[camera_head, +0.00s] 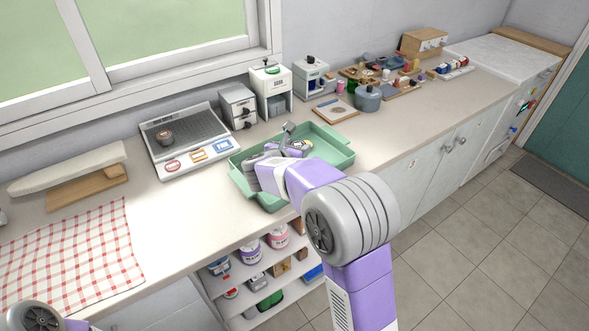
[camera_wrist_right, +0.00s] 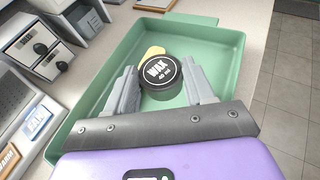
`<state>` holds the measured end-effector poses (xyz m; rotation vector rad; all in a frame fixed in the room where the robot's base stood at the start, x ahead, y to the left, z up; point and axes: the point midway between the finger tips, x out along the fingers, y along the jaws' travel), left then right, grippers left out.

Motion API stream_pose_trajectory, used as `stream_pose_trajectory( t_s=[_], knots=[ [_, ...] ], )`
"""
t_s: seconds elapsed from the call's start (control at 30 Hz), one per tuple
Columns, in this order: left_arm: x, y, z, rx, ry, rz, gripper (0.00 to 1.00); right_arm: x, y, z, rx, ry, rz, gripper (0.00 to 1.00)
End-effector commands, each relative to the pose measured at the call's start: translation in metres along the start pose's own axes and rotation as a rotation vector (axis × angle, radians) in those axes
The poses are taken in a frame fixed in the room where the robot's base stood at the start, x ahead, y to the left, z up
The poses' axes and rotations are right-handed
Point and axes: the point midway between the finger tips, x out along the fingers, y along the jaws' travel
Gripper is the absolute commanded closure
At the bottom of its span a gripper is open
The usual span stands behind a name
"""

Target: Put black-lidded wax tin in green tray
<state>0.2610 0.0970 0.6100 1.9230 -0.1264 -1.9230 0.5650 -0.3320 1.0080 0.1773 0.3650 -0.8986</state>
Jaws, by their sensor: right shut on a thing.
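The black-lidded wax tin (camera_wrist_right: 159,76) shows in the right wrist view, its lid reading "WAX" and facing up. My right gripper (camera_wrist_right: 162,84) is shut on it, one grey finger on each side. The tin is over the inside of the green tray (camera_wrist_right: 224,62); I cannot tell whether it touches the floor. In the head view the green tray (camera_head: 336,154) stands on the counter, partly hidden by my right arm. My left gripper is out of view.
A checked cloth (camera_head: 75,255) lies at left.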

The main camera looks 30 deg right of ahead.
Motion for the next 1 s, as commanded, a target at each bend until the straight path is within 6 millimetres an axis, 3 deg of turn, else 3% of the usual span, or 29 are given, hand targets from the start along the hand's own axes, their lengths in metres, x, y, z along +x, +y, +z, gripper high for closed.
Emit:
stream_pose_trajectory(
  t_s=[0.4, 0.9, 0.93, 1.0],
  knots=[
    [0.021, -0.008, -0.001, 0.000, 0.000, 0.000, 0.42, 0.022, 0.000, -0.054, -0.002, 0.000, 0.001, 0.78],
    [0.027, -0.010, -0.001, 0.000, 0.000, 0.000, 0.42, 0.025, 0.000, -0.061, 0.002, 0.000, 0.002, 0.78],
    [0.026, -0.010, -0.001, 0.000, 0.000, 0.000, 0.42, 0.025, 0.000, -0.061, 0.001, 0.001, 0.002, 0.44],
    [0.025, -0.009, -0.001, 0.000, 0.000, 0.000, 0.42, 0.025, 0.000, -0.060, 0.001, 0.001, 0.002, 0.33]
  ],
)
